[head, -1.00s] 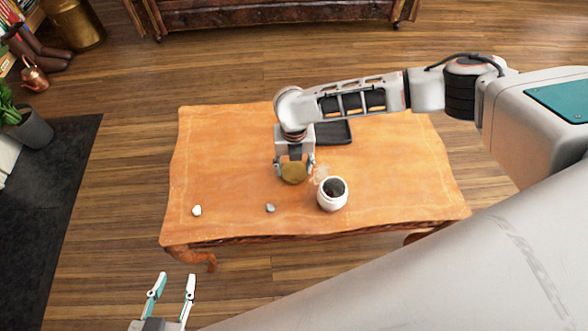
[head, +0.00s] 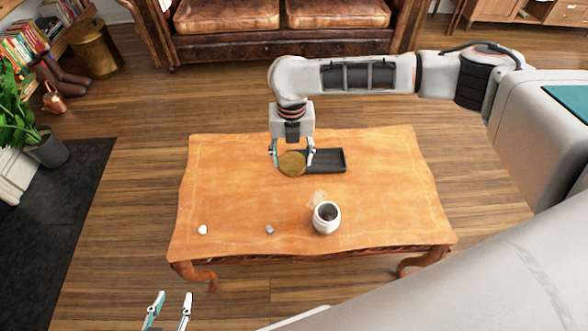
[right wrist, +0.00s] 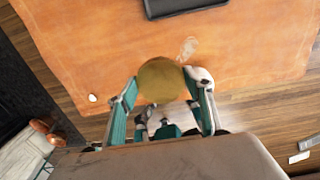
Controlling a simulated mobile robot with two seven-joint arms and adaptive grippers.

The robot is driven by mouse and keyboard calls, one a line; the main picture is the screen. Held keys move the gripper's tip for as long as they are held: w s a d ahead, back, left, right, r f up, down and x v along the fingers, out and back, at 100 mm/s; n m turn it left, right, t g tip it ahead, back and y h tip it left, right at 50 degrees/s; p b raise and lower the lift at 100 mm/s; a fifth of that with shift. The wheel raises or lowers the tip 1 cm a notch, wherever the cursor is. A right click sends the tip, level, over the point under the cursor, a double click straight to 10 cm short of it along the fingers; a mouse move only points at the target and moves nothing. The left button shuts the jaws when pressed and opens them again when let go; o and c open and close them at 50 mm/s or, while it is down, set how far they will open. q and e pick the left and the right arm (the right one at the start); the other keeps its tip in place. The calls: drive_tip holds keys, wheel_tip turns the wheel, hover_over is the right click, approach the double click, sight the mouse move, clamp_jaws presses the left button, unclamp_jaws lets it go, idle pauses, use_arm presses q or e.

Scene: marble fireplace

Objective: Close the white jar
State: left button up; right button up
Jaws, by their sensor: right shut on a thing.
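The white jar (head: 326,226) stands upright and open near the front edge of the wooden table, its dark inside showing. My right gripper (head: 292,158) is shut on a round golden-brown lid (head: 292,165), held above the table, behind and left of the jar in the head view. In the right wrist view the lid (right wrist: 160,80) sits between the two fingers, and the jar (right wrist: 204,76) is partly hidden behind one finger. My left gripper (head: 172,303) is open and empty at the bottom left of the head view, in front of the table.
A black tray (head: 330,166) lies behind the lid. A white pebble (head: 203,230) and a grey pebble (head: 269,230) lie along the front of the table. A small pale, see-through item (head: 317,197) lies behind the jar.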

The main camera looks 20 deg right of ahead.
drive_tip(key=shift+r, duration=0.8)
drive_tip(key=shift+s+d+r+m, duration=0.25)
drive_tip(key=shift+r+m, duration=0.15)
drive_tip(key=shift+m, duration=0.4)
drive_tip(key=s+d+r+m, duration=0.3)
drive_tip(key=s+r+m, duration=0.2)
drive_tip(key=m, duration=1)
drive_tip(key=s+d+r+m, duration=0.4)
drive_tip(key=r+m, duration=0.4)
drive_tip(key=m, duration=0.8)
drive_tip(key=shift+s+d+r, duration=0.15)
drive_tip(key=shift+s+r, duration=0.15)
drive_tip(key=shift+s, duration=0.45)
